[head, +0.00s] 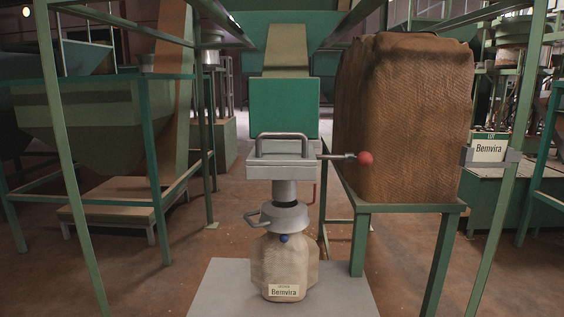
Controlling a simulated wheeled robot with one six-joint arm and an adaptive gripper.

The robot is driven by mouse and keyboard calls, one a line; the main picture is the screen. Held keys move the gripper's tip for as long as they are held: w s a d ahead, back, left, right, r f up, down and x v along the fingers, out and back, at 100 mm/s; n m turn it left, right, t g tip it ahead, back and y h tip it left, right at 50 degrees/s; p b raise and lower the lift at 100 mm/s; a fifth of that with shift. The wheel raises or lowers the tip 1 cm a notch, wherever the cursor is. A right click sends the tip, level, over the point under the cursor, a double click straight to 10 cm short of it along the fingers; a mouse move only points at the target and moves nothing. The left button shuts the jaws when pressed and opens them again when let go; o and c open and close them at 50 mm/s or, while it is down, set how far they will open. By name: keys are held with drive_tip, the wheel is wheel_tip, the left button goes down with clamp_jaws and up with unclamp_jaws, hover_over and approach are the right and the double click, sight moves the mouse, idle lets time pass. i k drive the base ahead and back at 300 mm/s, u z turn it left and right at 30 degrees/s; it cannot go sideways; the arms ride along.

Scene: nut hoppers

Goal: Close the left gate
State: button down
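A grey metal gate housing (284,160) with a curved bar handle (281,137) sits under a green hopper box (284,108) in the middle of the head view. A rod with a red ball knob (365,158) sticks out of its right side. I cannot tell whether this gate is open or shut, or whether it is the left one. Below it are a short spout (285,188) and a grey collar (285,216) with a side handle. A pale sack (285,262) labelled "Bemvira" hangs or stands under the collar. My gripper is not in view.
The sack is over a grey platform (225,285). Green frame posts (72,170) stand at left and right. A big brown woven sack (405,120) rests on a green stand at right. Another "Bemvira" sign (490,148) is on the right post.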

sight(267, 160)
drive_tip(key=k, duration=0.5)
drive_tip(key=z, duration=1.55)
drive_tip(key=i, duration=0.8)
drive_tip(key=u, duration=1.75)
